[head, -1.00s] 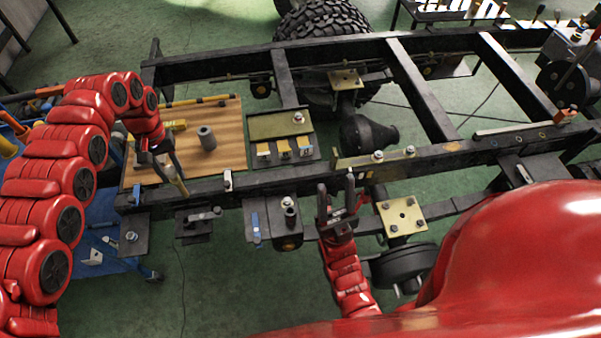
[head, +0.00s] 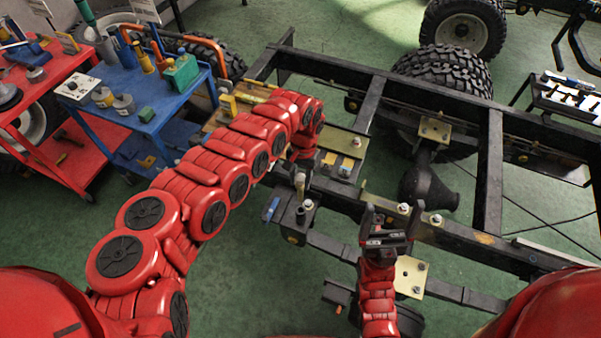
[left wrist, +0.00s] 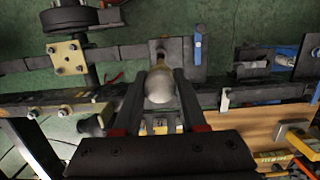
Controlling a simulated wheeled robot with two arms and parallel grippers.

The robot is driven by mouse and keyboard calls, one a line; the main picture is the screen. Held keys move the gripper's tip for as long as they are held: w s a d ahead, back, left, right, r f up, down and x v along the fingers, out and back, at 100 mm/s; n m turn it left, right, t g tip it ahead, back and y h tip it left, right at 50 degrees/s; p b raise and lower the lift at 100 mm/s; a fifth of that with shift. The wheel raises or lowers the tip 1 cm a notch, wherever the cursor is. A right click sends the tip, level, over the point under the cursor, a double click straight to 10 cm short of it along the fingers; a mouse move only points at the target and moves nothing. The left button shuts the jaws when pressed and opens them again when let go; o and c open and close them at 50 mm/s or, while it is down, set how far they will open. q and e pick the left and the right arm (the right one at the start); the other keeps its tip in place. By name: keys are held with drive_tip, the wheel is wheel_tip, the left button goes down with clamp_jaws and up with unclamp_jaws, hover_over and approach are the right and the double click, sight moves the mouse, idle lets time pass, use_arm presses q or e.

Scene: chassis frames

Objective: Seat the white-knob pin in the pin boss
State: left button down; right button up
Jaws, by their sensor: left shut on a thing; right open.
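My left gripper (head: 300,178) is shut on the white-knob pin. In the left wrist view the pin's rounded white knob (left wrist: 158,86) sits between the two dark fingers, with a tan part showing just beyond it. In the head view the held pin is small, above a dark bracket plate (head: 286,222) on the near frame rail. A short dark upright cylinder (head: 300,215), which looks like the pin boss, stands on that plate. I cannot tell whether the pin touches it. My right gripper (head: 391,222) is open and empty, beside the near rail.
The black chassis rail (head: 455,236) runs under both grippers. A blue clip (head: 271,209) is on the bracket's left. A blue cart (head: 150,125) and a red cart (head: 60,115) stand at the left.

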sight(301, 191)
use_arm(q)
drive_tip(key=shift+f, duration=0.4)
wheel_tip(301, 191, down, 4)
drive_tip(key=b, duration=0.4)
drive_tip(key=shift+d+f, duration=0.15)
drive_tip(key=shift+f, duration=0.05)
drive_tip(key=shift+f+b, duration=0.55)
drive_tip(key=shift+f, duration=0.15)
wheel_tip(301, 191, down, 9)
drive_tip(key=b, duration=0.7)
idle(5.0)
